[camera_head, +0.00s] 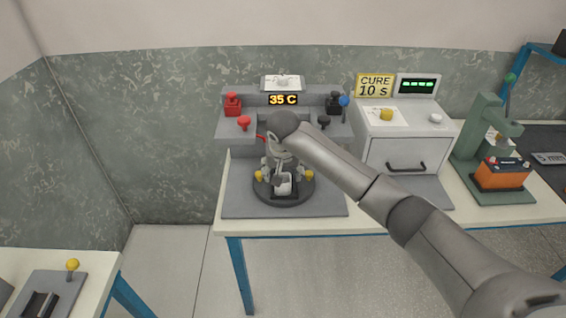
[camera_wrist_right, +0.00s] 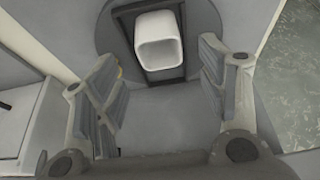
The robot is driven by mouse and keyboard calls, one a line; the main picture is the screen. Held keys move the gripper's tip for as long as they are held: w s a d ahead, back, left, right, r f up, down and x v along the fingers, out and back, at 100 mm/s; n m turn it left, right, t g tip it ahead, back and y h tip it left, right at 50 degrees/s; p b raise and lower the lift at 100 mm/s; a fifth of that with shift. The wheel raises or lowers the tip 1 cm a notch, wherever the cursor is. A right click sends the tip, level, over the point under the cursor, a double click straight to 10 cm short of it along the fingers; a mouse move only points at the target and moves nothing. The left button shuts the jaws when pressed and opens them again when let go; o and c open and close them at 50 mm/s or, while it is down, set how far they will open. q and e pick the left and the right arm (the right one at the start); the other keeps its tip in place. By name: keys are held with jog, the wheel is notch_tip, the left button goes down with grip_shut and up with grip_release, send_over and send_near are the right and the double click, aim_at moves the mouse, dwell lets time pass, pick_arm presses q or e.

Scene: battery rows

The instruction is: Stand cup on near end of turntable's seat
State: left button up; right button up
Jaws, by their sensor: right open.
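The white cup (camera_head: 284,187) is on the dark round turntable (camera_head: 305,193), within the dark rectangular frame of its seat; the gripper partly covers it in the head view. In the right wrist view the cup (camera_wrist_right: 158,42) shows its open mouth, and the seat frame (camera_wrist_right: 150,79) runs around it. I cannot tell whether the cup touches the seat floor. My right gripper (camera_head: 282,180) points down over the turntable. Its fingers (camera_wrist_right: 160,75) are spread apart, with nothing between the pads and the cup just beyond their tips. My left gripper is not in view.
Behind the turntable stands a grey console with red handles (camera_head: 232,104), black handles (camera_head: 333,103) and a 35 C display (camera_head: 283,99). A grey drawer unit (camera_head: 404,152) is to the right, then a green press (camera_head: 482,140) with an orange battery (camera_head: 502,175).

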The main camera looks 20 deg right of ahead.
jog(key=v, duration=0.6)
dwell(1.0)
